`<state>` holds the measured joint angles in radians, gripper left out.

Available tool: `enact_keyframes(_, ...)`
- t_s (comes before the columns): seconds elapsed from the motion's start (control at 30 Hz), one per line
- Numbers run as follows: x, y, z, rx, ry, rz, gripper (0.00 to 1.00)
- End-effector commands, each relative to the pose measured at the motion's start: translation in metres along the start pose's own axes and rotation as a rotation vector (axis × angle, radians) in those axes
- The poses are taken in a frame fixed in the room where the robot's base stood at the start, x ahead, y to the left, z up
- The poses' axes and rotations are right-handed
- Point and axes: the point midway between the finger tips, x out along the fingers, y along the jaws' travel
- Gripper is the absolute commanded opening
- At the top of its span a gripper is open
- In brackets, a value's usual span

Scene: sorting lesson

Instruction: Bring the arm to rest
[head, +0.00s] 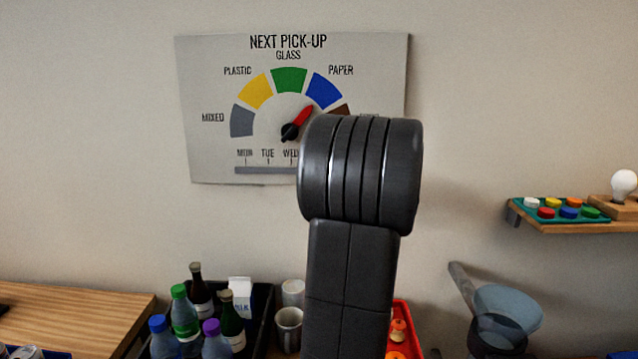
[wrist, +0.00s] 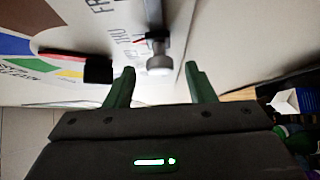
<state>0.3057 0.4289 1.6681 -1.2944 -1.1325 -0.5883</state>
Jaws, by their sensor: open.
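My gripper (wrist: 160,67) shows in the wrist view with its two green fingers apart and nothing held between them. A pale grey round knob (wrist: 157,63) on the sign appears in the gap beyond the fingertips; I cannot tell how far off it is. In the head view my dark arm stands upright in the middle and hides the gripper. It covers the lower right of the "Next pick-up" sign (head: 220,140) on the wall. The dial's red pointer (head: 302,118) tilts up and right, toward the blue paper segment's lower end.
A black crate (head: 263,300) holds bottles and a milk carton (head: 240,293). Cups (head: 289,325) stand beside it. A red tray (head: 407,320) is partly behind my arm. A shelf (head: 590,227) with coloured buttons and a bulb is at right, above a bluish bowl-like object (head: 508,303).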

Motion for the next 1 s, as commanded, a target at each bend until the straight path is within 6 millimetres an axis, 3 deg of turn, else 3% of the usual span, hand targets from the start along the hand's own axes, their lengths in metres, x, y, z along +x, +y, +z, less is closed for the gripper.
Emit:
enact_keyframes(0.2,0.029,0.001,0.000,-0.001,0.001,-0.001,0.49)
enact_keyframes(0.43,0.037,0.000,0.000,0.000,0.000,0.000,0.49)
enact_keyframes(0.77,0.034,-0.001,0.000,0.000,-0.001,0.000,0.49)
enact_keyframes(1.0,0.004,-0.002,0.001,0.000,-0.005,0.000,0.49)
